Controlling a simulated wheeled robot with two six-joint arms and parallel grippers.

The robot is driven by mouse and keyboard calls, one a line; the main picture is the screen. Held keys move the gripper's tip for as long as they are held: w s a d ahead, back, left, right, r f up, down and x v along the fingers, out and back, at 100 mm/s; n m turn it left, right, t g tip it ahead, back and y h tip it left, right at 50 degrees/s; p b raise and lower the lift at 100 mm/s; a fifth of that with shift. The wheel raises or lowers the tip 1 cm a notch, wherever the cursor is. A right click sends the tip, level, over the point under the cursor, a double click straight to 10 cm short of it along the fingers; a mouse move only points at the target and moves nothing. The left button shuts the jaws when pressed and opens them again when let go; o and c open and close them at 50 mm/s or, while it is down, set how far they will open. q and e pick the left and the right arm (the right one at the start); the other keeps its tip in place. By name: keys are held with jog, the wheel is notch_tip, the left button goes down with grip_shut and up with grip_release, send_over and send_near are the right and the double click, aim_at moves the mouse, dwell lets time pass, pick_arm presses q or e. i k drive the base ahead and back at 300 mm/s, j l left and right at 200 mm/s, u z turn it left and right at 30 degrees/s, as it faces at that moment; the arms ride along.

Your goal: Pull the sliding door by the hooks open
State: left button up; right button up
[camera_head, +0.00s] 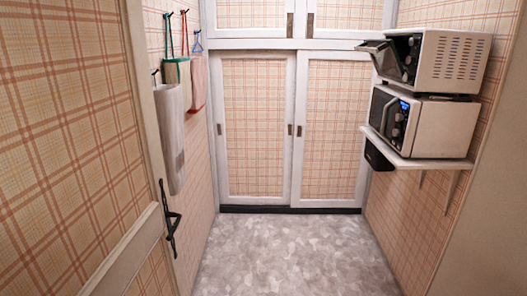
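A closet with two white-framed plaid sliding doors fills the back wall. The left sliding door (254,128) is the one nearer the hooks, and the right sliding door (335,130) stands beside it. Both look closed, with no visible gap. The left door has small dark recessed handles at its left edge (219,129) and right edge (290,129); the right door has one (299,131) near its left edge. Dark hooks (184,12) on the left wall hold hanging bags and boards (198,82). Neither of my grippers is in view.
The grey mottled floor (290,250) is clear.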

aim_at(253, 91)
jog(key=i, duration=3.8)
